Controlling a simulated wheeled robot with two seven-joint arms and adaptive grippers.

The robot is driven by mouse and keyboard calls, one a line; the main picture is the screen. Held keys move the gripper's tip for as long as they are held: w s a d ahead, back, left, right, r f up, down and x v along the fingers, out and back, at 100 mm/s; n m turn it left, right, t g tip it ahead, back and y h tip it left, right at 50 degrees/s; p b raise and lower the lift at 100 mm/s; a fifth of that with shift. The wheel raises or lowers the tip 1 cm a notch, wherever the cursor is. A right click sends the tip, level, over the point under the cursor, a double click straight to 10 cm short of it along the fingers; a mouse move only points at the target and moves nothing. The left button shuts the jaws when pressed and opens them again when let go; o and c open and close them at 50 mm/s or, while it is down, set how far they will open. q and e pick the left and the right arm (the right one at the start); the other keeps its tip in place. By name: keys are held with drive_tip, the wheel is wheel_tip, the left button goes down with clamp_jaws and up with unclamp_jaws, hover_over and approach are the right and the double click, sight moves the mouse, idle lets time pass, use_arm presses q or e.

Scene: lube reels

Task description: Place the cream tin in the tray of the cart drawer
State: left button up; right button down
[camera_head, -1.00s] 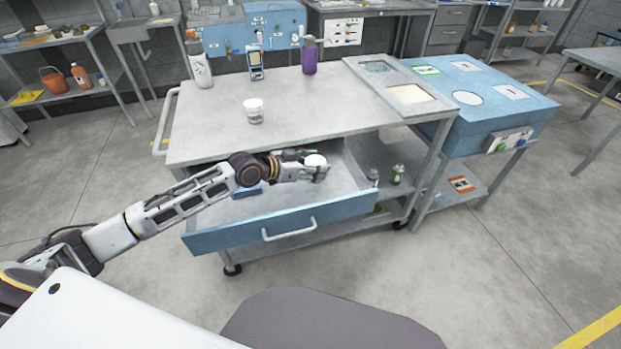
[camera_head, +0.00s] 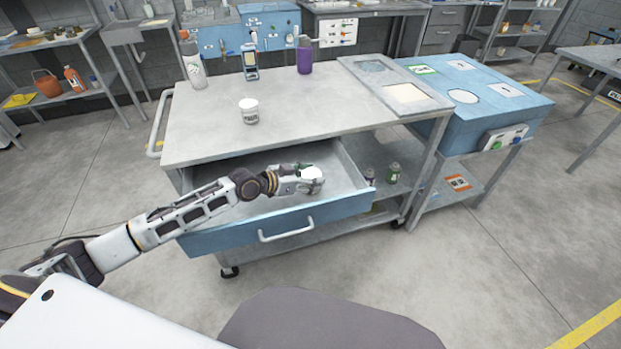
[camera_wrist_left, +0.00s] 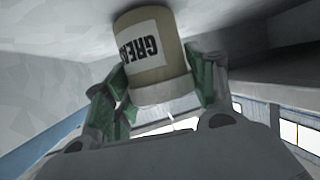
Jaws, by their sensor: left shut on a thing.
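The cream tin (camera_wrist_left: 150,55) with a dark GREASE label shows in the left wrist view, between the green-padded fingers of my left gripper (camera_wrist_left: 160,100). In the head view my left gripper (camera_head: 310,180) is over the right part of the open cart drawer (camera_head: 345,196), shut on the tin, whose pale end (camera_head: 311,173) shows. In the wrist view the tin's far end is close to a grey surface; I cannot tell whether it touches. The drawer's grey inside (camera_head: 240,163) is partly hidden by my arm. My right gripper is not in view.
On the cart top (camera_head: 310,110) stand a white labelled tub (camera_head: 249,111), a clear bottle (camera_head: 195,68), a handheld device (camera_head: 250,62) and a purple bottle (camera_head: 304,55). Small cans (camera_head: 393,173) stand on the lower shelf. The cart top overhangs the drawer's back.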

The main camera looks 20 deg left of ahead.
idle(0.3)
use_arm(q)
drive_tip(key=shift+f, duration=0.15)
drive_tip(key=o, duration=1.1)
